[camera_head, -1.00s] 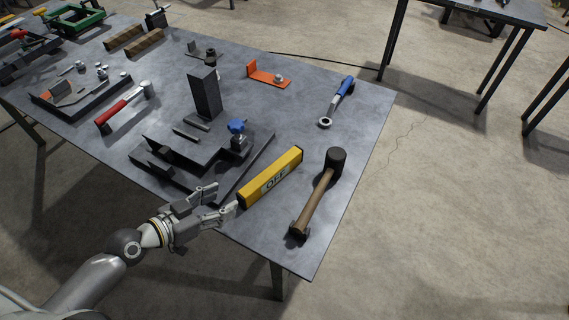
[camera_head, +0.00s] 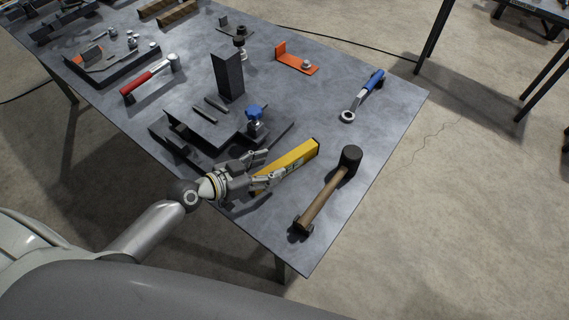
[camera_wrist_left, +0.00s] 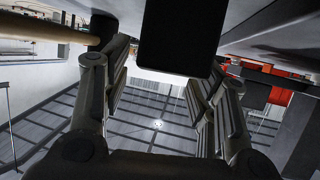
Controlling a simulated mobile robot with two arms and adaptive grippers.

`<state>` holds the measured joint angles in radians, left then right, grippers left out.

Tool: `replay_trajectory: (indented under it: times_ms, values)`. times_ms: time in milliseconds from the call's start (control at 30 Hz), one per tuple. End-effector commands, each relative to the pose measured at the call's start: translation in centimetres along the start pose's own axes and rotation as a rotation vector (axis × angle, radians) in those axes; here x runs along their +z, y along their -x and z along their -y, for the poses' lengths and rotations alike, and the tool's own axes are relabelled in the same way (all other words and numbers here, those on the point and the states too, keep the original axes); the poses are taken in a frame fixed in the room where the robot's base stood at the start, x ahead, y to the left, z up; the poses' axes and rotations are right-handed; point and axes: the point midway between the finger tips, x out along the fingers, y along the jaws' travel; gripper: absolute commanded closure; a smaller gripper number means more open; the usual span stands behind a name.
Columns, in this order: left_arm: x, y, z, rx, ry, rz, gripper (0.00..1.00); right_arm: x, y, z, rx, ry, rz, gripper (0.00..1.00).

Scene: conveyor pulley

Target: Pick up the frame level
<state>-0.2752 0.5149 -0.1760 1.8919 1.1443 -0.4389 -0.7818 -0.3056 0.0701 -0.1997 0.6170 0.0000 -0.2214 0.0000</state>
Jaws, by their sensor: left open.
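The frame level (camera_head: 297,158) is a long yellow bar with dark ends. It lies on the table near its front edge, slanting up to the right. My left gripper (camera_head: 268,170) is open at the level's near left end, with its fingers either side of that end and partly hiding it. In the left wrist view, a dark block (camera_wrist_left: 180,35) shows between the two open fingers (camera_wrist_left: 160,105); it looks like the level's end. I cannot tell whether the fingers touch it. My right gripper is not in view.
A mallet (camera_head: 327,192) lies just right of the level. A dark metal fixture with a blue knob (camera_head: 254,112) stands close on the left. A blue-handled wrench (camera_head: 364,95) and an orange bracket (camera_head: 296,60) lie farther back. The right table edge has free room.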

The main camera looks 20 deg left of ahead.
Motion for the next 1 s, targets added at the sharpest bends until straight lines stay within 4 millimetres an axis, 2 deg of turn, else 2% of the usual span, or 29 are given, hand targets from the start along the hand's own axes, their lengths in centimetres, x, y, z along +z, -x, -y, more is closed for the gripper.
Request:
replay_trajectory:
  times_ms: [200, 400, 700, 1000]
  values:
    - [-0.6, -2.5, -0.2, -0.001, 0.003, -0.002, 0.46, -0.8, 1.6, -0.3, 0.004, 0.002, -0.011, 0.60]
    - [-0.3, -4.5, -0.2, -0.001, 0.001, -0.001, 0.46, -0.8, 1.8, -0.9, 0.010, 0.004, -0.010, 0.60]
    - [-0.2, -4.9, -0.2, 0.000, -0.001, 0.000, 0.46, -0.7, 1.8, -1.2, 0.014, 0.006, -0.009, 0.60]
    - [-0.2, -4.8, -0.2, 0.000, -0.001, 0.000, 0.85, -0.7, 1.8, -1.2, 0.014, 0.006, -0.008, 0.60]
